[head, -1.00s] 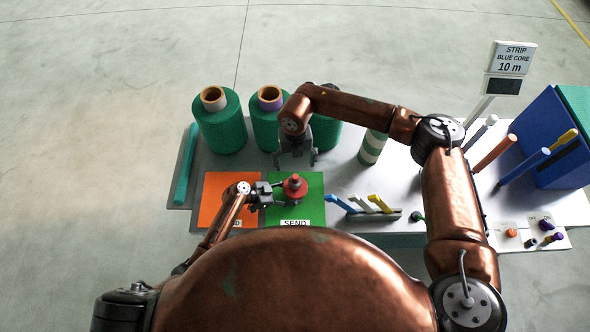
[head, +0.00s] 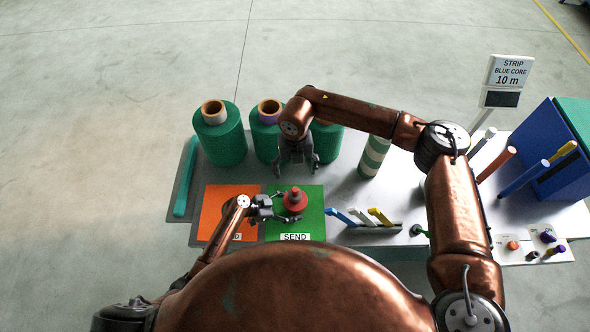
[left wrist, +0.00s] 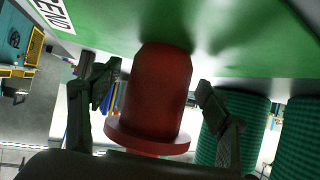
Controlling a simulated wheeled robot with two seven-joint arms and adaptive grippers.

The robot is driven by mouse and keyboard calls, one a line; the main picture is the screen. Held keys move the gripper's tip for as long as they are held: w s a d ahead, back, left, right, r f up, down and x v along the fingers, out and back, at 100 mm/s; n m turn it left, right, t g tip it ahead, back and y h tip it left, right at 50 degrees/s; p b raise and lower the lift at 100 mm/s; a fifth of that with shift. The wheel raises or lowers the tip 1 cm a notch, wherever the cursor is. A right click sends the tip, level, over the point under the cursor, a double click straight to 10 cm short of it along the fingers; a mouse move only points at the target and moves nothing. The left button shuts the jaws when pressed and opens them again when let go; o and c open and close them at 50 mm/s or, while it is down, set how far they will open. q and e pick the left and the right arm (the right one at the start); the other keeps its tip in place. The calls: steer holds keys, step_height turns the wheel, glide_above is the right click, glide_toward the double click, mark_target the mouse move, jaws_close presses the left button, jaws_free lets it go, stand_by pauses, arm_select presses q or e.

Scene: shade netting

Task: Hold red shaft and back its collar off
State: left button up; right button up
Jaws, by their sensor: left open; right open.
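The red shaft (head: 295,199) stands on the green SEND mat (head: 314,223), with a wider round red flange and a narrower top. It also shows large in the left wrist view (left wrist: 155,95); I cannot make out a separate collar there. My left gripper (head: 280,207) reaches in from the left at the shaft. In the left wrist view its open fingers (left wrist: 155,92) stand either side of the red body, with gaps visible. My right gripper (head: 297,162) is open and empty, pointing down behind the shaft, in front of the green spools.
Green spools (head: 221,140) stand along the back, with a green-white striped roll (head: 374,157) to the right. An orange mat (head: 216,208) lies left. A rack of coloured levers (head: 370,226), upright rods (head: 522,179), a button panel (head: 533,249) and a blue bin (head: 545,150) are right.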

arm_select(q)
steer(key=v, duration=1.2)
